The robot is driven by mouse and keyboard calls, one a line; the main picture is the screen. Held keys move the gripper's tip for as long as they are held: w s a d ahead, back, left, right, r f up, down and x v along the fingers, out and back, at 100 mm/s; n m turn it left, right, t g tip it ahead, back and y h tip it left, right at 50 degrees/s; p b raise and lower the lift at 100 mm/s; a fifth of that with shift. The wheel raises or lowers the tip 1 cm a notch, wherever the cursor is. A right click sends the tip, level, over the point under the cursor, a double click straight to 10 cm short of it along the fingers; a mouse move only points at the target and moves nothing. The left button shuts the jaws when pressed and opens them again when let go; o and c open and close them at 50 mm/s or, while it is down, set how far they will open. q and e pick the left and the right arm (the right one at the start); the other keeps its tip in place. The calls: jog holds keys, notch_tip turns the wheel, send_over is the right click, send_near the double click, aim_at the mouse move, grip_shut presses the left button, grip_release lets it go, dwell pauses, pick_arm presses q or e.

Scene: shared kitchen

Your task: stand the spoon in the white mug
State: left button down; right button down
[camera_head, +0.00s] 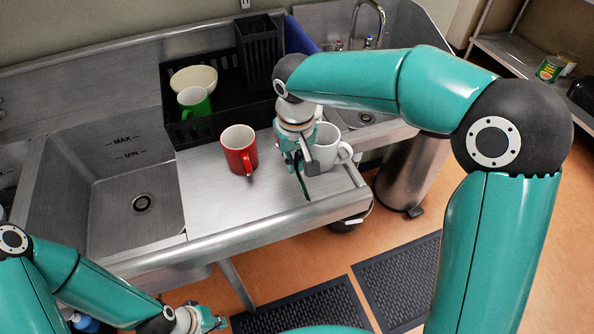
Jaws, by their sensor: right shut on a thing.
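The white mug (325,152) stands upright near the right end of the steel counter, its handle to the right. My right gripper (303,168) is just left of and in front of the mug, partly covering it. It is shut on a thin dark thing, which I take to be the spoon (304,189), pointing down towards the counter's front edge. The spoon's upper part is hidden in the gripper. I cannot tell whether the gripper touches the mug. My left gripper (213,320) is low at the bottom edge, in front of the counter; its fingers are too small to read.
A red mug (239,150) stands left of my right gripper. Behind it a black dish rack (174,132) holds a green mug (194,102) and a cream bowl (193,79). A sink basin (110,200) lies left. Dark mats (310,308) lie on the floor.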

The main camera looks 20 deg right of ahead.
aim_at(294, 184)
notch_tip(294, 184, down, 4)
jog(key=shift+r, duration=0.1)
jog(key=shift+f+b, duration=0.5)
jog(key=shift+f, duration=0.1)
jog(key=c, duration=1.3)
grip_release()
